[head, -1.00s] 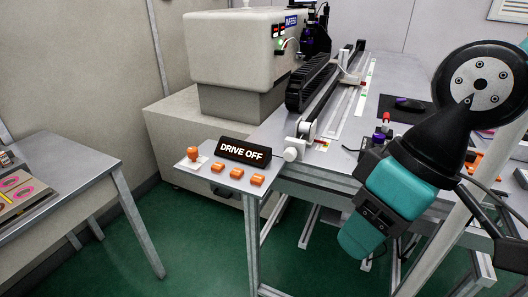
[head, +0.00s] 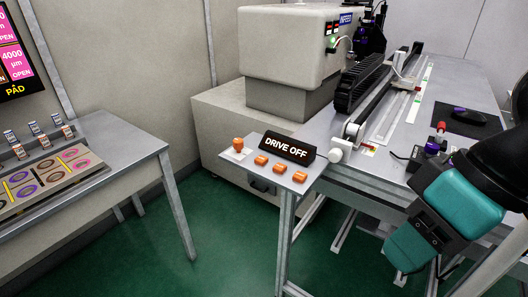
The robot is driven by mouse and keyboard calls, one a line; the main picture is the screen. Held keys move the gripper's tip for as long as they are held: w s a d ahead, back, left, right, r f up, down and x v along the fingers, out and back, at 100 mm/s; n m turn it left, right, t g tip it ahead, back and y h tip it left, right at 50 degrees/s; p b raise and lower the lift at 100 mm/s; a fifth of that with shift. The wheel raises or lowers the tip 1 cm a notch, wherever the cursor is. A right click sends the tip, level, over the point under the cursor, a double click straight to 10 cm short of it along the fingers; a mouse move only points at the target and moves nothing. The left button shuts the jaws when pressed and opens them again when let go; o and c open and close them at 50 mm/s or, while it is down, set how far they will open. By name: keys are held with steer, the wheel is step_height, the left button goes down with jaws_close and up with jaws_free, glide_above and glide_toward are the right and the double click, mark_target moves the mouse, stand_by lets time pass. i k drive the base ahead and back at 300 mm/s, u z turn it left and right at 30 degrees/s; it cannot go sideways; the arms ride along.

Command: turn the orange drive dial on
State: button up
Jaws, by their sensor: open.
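The orange drive dial (head: 238,144) is a small upright knob on a white plate at the left end of a small grey shelf. The shelf sticks out from the near left corner of the long bench. A black sign (head: 289,149) beside the dial reads "DRIVE OFF" in white letters. Teal and black links of my arm show at the right edge, well apart from the dial. My gripper's fingers are not in view.
Several orange buttons (head: 279,168) sit in front of the sign. A beige machine (head: 293,48) stands behind. A black cable chain (head: 368,80) and rail run along the bench. A grey side table (head: 139,146) with coloured pads stands left. Green floor (head: 200,262) lies open between.

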mark_target(238, 143)
steer(key=u, duration=0.05)
steer(key=k, duration=0.5)
steer(key=i, duration=0.65)
steer(key=u, duration=0.85)
steer(key=i, duration=0.35)
steer(key=u, duration=0.35)
